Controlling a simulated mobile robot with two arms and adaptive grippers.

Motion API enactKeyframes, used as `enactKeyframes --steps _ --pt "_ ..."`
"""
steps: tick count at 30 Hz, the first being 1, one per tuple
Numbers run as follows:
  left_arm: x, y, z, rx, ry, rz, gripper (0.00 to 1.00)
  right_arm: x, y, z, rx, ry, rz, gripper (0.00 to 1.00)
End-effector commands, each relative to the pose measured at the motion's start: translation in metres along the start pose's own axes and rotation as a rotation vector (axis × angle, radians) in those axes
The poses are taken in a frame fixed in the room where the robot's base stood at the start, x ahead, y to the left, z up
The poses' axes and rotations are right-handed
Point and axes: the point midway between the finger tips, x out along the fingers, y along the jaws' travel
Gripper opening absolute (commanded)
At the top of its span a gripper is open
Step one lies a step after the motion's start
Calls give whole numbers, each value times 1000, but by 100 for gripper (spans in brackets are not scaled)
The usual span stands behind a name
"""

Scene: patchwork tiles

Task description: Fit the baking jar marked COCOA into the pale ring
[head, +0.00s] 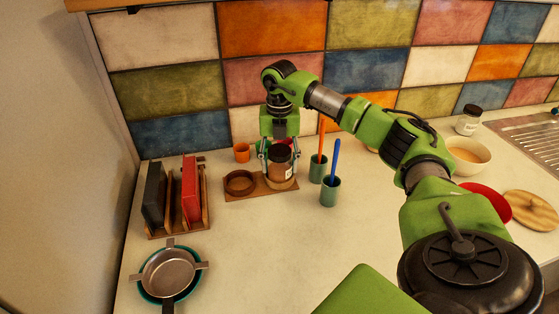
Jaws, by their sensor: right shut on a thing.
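My right gripper (278,158) points down and is shut on a brown jar (279,168) with a dark lid and a white label. The label's writing is too small to read. The jar is upright at the right end of a wooden board (262,192). The pale ring (284,185) shows around or just below the jar's foot; I cannot tell whether the jar is seated in it or slightly above. A darker brown ring (240,183) sits empty on the board's left end. My left gripper is not in view.
Two green cups (330,191) with an orange and a blue handle stand close right of the board. An orange cup (241,153) is behind it. A rack (178,223) stands left, pans (167,273) in front. A bowl (468,157) and lidded jar (468,121) stand right.

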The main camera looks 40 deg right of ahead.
Motion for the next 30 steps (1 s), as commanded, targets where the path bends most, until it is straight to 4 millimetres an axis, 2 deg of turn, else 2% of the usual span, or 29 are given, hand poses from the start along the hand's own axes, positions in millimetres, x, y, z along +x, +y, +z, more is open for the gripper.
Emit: enactKeyframes --steps 8,9,11,23,26,30 --pt "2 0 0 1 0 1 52 2 0 0 1 -1 1 19" --pt "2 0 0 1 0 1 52 4 0 0 0 0 0 51" --pt "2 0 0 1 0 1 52 3 0 0 0 0 0 66" --pt "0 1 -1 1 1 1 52 -2 0 0 0 -1 1 66" --pt "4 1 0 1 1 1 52 -11 1 1 0 -3 3 66" --pt "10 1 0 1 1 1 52 -38 2 1 0 -5 5 66"
